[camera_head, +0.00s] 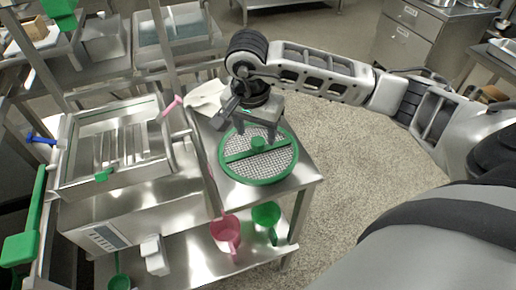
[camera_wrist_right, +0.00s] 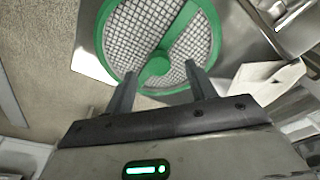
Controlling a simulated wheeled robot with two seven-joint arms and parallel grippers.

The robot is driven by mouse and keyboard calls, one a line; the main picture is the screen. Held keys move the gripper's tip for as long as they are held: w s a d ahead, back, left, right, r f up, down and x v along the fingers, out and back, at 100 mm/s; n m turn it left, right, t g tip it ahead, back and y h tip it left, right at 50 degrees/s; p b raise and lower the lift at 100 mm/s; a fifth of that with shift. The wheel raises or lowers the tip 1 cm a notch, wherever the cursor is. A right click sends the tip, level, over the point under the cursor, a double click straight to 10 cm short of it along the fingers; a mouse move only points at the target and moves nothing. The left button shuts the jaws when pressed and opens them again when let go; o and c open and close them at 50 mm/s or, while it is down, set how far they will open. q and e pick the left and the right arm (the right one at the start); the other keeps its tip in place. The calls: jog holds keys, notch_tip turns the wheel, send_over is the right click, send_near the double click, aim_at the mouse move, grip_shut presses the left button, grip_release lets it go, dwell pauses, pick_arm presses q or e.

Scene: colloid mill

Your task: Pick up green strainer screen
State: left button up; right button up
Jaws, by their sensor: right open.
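The green strainer screen (camera_head: 258,178) is a round grey mesh with a green rim, a green crossbar and a green knob at its centre. It lies flat on a small steel table (camera_head: 304,174) in the head view. My right gripper (camera_head: 257,138) is over the far part of the screen, open, with its fingers pointing down near the knob. In the right wrist view the screen (camera_wrist_right: 135,30) lies beyond the two parted fingers (camera_wrist_right: 160,85), and the knob shows between their tips. Nothing is held between them. My left gripper is not in view.
A steel machine with an open tray (camera_head: 112,150) stands left of the table. A white cloth (camera_head: 207,98) lies at the table's far edge. A pink jug (camera_head: 225,232) and a green jug (camera_head: 266,216) stand on the lower shelf. Open floor (camera_head: 360,175) lies to the right.

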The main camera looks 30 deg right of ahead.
aim_at(258, 141)
jog(key=shift+d+f, duration=0.2)
jog(key=shift+f, duration=0.75)
jog(key=shift+d+f, duration=0.15)
jog(key=shift+f, duration=0.75)
jog(key=shift+w, duration=0.1)
jog(key=c, duration=1.2)
jog(key=shift+r, duration=0.1)
